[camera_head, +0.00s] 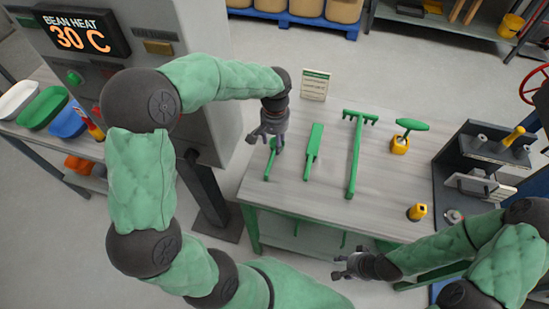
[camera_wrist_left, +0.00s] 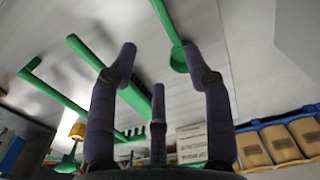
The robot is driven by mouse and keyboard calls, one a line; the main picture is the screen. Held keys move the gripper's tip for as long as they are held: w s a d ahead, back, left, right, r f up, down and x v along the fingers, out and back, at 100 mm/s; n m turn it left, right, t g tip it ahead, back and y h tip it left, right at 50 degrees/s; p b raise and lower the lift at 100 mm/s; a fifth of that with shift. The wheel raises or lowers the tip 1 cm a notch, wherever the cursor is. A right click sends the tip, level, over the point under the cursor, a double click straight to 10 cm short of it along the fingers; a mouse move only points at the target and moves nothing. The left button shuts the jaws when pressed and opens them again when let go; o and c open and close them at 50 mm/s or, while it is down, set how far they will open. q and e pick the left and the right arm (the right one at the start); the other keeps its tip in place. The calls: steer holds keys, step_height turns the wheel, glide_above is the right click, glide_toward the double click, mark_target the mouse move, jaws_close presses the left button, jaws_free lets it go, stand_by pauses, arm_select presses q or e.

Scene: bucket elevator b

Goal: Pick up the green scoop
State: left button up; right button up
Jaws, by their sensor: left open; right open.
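The green scoop (camera_head: 269,164) lies near the left end of the grey worktable (camera_head: 300,195), its handle toward the front edge. Its upper end is partly hidden by my left gripper (camera_head: 265,139). In the left wrist view the scoop (camera_wrist_left: 167,25) shows its handle and rounded bowl close to the right-hand finger. The left gripper (camera_wrist_left: 157,62) is open, its fingers spread over the scoop; I cannot tell whether any finger touches it. My right gripper (camera_head: 338,266) is open and empty, in front of the table's front edge.
To the scoop's right lie a green flat-bladed tool (camera_head: 313,148) and a green rake (camera_head: 355,155). Further right are a green-handled tool (camera_head: 411,125) and a small yellow object (camera_head: 417,212). A sign (camera_head: 315,84) stands at the back. A grey machine (camera_head: 205,75) stands left.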

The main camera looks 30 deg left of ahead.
mark_target(272, 160)
arm_select(q)
step_height(272, 160, down, 6)
steer(key=shift+r+b, duration=0.1)
steer(key=shift+b, duration=0.6)
steer(key=shift+s+a+f+b, duration=0.15)
steer(key=shift+f+b, duration=0.15)
steer(key=shift+f, duration=0.6)
steer(key=shift+s+a+f+b, duration=0.15)
steer(key=shift+f+b, duration=0.2)
steer(key=shift+f, duration=0.5)
steer(key=shift+s+f+b, duration=0.15)
steer(key=shift+f+b, duration=0.15)
steer(key=shift+f, duration=0.6)
jaws_close()
